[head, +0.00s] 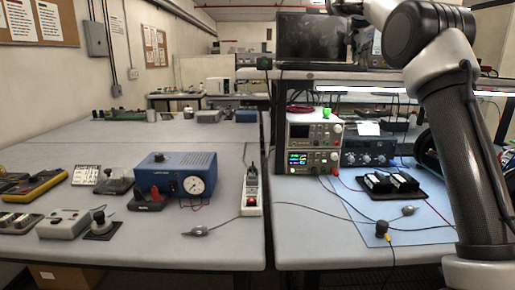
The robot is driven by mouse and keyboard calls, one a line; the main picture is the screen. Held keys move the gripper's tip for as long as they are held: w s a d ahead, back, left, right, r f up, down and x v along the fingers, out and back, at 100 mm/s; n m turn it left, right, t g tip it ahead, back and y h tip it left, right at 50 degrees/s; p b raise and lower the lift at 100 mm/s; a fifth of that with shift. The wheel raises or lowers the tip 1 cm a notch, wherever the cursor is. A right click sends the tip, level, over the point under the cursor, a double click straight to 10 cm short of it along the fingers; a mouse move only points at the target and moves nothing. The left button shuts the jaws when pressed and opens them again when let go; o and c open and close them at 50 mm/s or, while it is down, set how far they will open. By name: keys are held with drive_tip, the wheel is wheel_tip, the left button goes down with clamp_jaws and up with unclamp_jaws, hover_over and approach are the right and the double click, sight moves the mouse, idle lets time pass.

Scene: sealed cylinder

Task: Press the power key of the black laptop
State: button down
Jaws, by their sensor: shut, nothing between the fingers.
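No black laptop can be made out for certain. A dark flat screen (312,36) stands on the raised shelf at the back of the right bench; its base is hard to see, so I cannot tell whether it is a laptop or a monitor. No power key is visible. My arm rises on the right and bends left at the top. My gripper (358,52) seems to be the small dark shape below the wrist, beside the screen's right edge. It is shut and empty, and I cannot tell whether it touches anything.
A power supply stack (314,143), a dark instrument (369,152) and black modules (391,185) stand on the right bench. A blue gauge box (176,174) and a power strip (252,194) are on the left bench.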

drive_tip(key=shift+f, duration=0.35)
idle(0.3)
drive_tip(key=shift+r, duration=0.85)
drive_tip(key=shift+s+r, duration=0.1)
drive_tip(key=shift+s, duration=0.3)
drive_tip(key=s+f+n+g+y, duration=0.1)
drive_tip(key=s+f+n, duration=0.25)
drive_tip(key=s, duration=1.05)
drive_tip(key=s+f+n+g+y, duration=0.1)
drive_tip(key=s+f+n, duration=0.25)
drive_tip(key=s, duration=1.05)
drive_tip(key=s+f+n+g+y, duration=0.1)
drive_tip(key=s+f+n, duration=0.2)
drive_tip(key=s+f, duration=0.7)
drive_tip(key=s+a+f+n+g, duration=0.1)
drive_tip(key=s+f+n, duration=0.2)
drive_tip(key=s+f, duration=0.7)
drive_tip(key=s, duration=0.7)
drive_tip(key=shift+f+n+y, duration=0.15)
drive_tip(key=shift+n+y, duration=0.25)
